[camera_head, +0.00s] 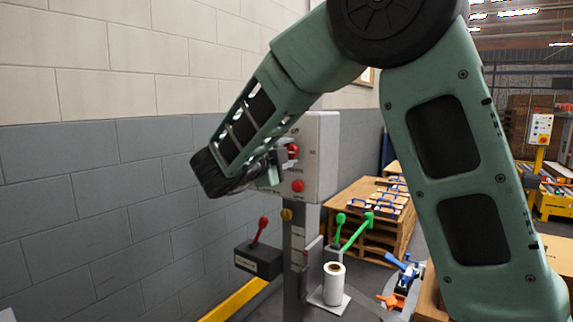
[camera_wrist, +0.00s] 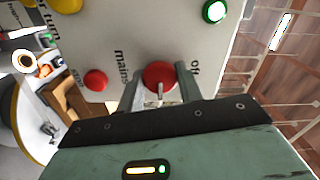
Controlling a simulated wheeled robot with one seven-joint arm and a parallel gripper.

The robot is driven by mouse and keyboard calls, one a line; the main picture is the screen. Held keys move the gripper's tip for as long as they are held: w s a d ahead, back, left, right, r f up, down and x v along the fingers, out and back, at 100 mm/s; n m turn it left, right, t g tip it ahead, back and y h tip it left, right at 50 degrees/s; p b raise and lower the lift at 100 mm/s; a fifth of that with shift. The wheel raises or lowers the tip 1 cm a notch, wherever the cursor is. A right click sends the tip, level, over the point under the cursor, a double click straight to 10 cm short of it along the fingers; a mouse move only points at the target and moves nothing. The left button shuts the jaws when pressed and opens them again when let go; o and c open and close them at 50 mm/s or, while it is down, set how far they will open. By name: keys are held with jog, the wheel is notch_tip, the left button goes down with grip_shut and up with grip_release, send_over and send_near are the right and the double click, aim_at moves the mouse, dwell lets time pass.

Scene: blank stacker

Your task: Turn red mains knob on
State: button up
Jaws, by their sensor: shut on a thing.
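The red mains knob (camera_wrist: 160,74) sits on the pale face of the control box (camera_wrist: 120,25), between the lettering "mains" and "off" in the wrist view. My gripper (camera_wrist: 161,83) has one finger on each side of it and is shut on it. A pale mark on the knob points toward the bottom of the wrist view. In the head view the knob (camera_head: 292,149) shows beside my gripper (camera_head: 279,160), partly covered by it, on the box (camera_head: 318,160) on its post.
Below the box are a red-handled lever (camera_head: 260,231), green levers (camera_head: 357,230) and a white roll (camera_head: 334,284). A grey block wall (camera_head: 90,200) stands left.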

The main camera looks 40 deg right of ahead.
dwell(0.3)
jog(key=o, duration=1)
jog(key=b+v, duration=0.1)
jog(key=v, duration=1.6)
jog(key=shift+s+a, duration=0.1)
jog(key=shift+a, duration=0.1)
